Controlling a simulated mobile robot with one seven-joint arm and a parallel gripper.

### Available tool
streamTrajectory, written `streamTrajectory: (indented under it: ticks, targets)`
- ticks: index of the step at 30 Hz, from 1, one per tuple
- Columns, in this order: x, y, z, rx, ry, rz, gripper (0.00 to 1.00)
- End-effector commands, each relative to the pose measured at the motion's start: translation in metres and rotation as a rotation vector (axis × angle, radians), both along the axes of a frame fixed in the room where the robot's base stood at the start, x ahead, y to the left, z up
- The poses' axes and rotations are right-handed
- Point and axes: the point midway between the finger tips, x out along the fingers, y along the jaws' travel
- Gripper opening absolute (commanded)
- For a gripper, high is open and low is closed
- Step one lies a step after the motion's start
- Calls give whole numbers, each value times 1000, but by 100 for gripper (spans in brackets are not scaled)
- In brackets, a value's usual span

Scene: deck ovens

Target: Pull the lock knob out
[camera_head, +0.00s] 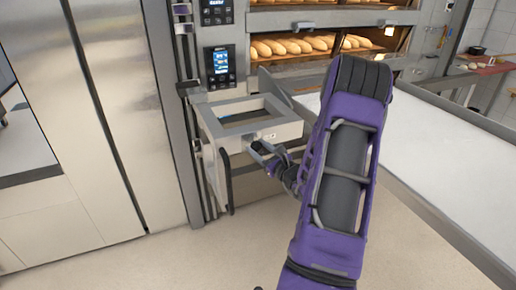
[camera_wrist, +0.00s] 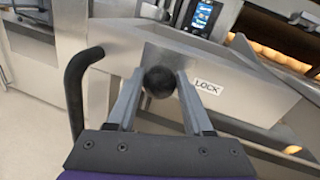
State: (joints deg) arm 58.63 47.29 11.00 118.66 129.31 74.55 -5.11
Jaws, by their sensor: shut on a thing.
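The lock knob (camera_wrist: 159,81) is a black ball on the front face of a grey metal housing, beside a white label reading LOCK (camera_wrist: 208,87). In the wrist view my gripper (camera_wrist: 160,88) has one finger on each side of the knob and is shut on it. In the head view my gripper (camera_head: 262,152) reaches the front of the grey housing (camera_head: 290,131) from the right. The knob itself is hard to make out there, hidden by the fingers.
A dark curved handle (camera_wrist: 78,85) stands just left of the gripper. Bread loaves (camera_head: 292,46) lie in the lit oven decks behind. A control panel (camera_head: 220,67) is above the housing. A white loading surface (camera_head: 430,140) extends to the right. Floor is free in front.

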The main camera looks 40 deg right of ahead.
Motion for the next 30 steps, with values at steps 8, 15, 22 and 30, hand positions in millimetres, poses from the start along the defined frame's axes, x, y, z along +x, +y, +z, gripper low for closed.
streamTrajectory:
  ticks: [8, 15, 22, 30]
  targets:
    - [-24, 5, -1, 0, 3, -1, 0]
    - [-24, 5, -2, 1, 5, -1, 67]
    - [-23, 5, -1, 1, 3, -1, 79]
    - [-33, 5, -1, 1, 3, -2, 79]
